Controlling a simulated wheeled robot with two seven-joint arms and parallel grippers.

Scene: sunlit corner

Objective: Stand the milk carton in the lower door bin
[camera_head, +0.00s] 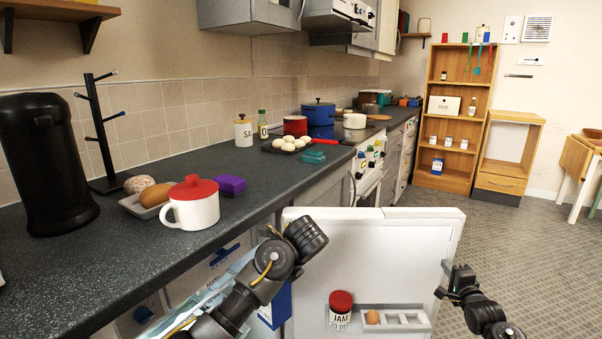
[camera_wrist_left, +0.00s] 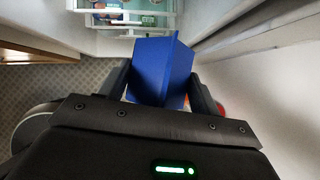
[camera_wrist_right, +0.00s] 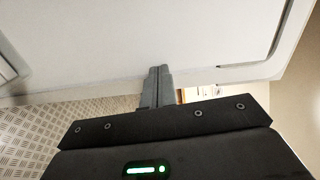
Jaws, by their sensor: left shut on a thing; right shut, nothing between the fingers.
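The milk carton (camera_wrist_left: 160,70) is blue in the left wrist view, held between the two fingers of my left gripper (camera_wrist_left: 158,88). In the head view, part of the blue and white carton (camera_head: 280,306) shows behind my left arm, which hides the rest and the fingertips. It is in front of the open white fridge door (camera_head: 375,245). A door shelf (camera_head: 418,321) shows low on the door; I cannot see a bin below it. My right gripper (camera_head: 449,280) is shut and empty beside the door's right edge; its closed fingers (camera_wrist_right: 157,80) show in the right wrist view.
A red-lidded jam jar (camera_head: 341,310) and an egg (camera_head: 373,317) sit at the door shelf. The fridge interior (camera_head: 210,290) is partly hidden by my left arm. The dark counter (camera_head: 130,250) runs along the left. Floor (camera_head: 520,255) right of the door is clear.

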